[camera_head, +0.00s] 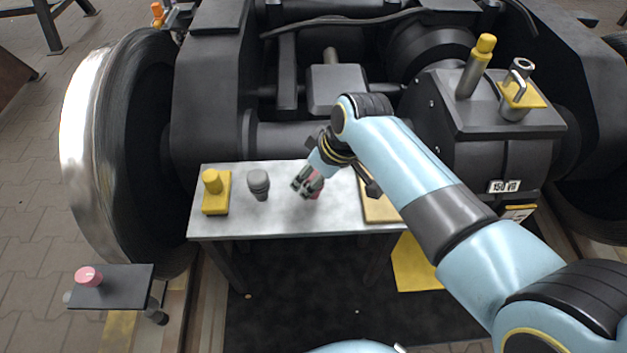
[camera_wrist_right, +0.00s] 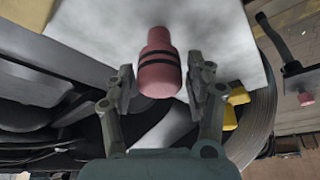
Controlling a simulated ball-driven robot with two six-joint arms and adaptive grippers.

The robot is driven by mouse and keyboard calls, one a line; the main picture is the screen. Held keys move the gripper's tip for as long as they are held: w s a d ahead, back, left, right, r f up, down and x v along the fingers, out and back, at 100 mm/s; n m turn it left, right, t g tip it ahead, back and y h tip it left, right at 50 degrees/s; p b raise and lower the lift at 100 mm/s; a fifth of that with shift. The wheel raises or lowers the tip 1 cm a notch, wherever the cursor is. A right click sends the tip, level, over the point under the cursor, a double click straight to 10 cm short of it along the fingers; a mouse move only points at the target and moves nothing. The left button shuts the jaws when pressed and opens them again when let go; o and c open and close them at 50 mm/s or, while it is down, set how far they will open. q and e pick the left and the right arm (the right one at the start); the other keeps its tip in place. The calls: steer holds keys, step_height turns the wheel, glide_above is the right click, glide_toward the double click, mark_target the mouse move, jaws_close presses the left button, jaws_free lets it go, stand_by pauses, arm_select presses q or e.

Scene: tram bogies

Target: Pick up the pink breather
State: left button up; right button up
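The pink breather (camera_wrist_right: 159,66), with two dark bands round it, is at the metal table and lies between the fingers of my right gripper (camera_wrist_right: 161,85) in the wrist view. The fingers stand apart on either side of it, with a narrow gap showing on each side. In the head view the breather (camera_head: 316,188) is partly hidden behind my right gripper (camera_head: 308,187), which points down over the middle of the table. My left gripper is not in view.
The metal table (camera_head: 285,223) also bears a grey breather (camera_head: 259,184), a yellow block with a knob (camera_head: 215,192) and a tan board (camera_head: 380,208). A small dark stand (camera_head: 125,284) at lower left holds a pink knob (camera_head: 88,276). The bogie wheel (camera_head: 88,140) and frame stand behind.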

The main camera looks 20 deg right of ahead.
steer(key=c, duration=0.9)
